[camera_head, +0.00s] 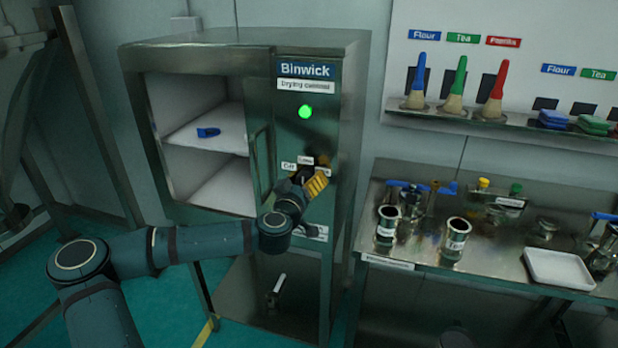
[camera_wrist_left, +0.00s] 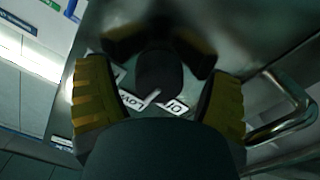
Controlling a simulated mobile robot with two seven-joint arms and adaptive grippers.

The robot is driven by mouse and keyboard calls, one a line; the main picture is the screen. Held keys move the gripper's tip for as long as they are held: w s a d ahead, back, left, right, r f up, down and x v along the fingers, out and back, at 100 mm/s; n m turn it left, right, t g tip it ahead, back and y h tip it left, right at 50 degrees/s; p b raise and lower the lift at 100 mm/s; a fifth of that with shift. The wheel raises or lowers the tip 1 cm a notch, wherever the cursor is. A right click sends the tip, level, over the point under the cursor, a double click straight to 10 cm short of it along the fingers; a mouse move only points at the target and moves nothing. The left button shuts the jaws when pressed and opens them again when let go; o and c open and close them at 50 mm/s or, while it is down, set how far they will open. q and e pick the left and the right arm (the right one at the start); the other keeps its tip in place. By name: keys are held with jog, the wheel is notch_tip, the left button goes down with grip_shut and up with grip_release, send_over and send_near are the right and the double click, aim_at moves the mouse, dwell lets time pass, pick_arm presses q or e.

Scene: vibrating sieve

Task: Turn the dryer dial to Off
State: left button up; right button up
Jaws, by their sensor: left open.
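The dryer (camera_head: 335,65) is a steel cabinet with a "Binwick" sign. Its dark dial (camera_wrist_left: 160,72) shows in the left wrist view between my gripper's yellow pads, with a white pointer mark (camera_wrist_left: 151,97) lying between the "Low" label (camera_wrist_left: 131,101) and the "Off" label (camera_wrist_left: 177,106). In the head view the Off label (camera_head: 288,166) and Low label (camera_head: 306,160) show above my left gripper (camera_head: 307,184), which largely hides the dial. My left gripper is open around the dial; I cannot tell if the pads touch it. My right gripper is not in view.
A green lamp (camera_head: 305,112) glows above the dial. A vertical door handle (camera_wrist_left: 290,110) stands close beside my gripper. A blue item (camera_head: 208,132) lies on the dryer's inner shelf. A steel table (camera_head: 480,265) with cups and a white tray (camera_head: 558,268) stands to the right.

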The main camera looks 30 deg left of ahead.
pick_arm(q)
jog(key=shift+w, duration=0.15)
jog(key=shift+c, duration=0.2)
jog(key=c, duration=1.2)
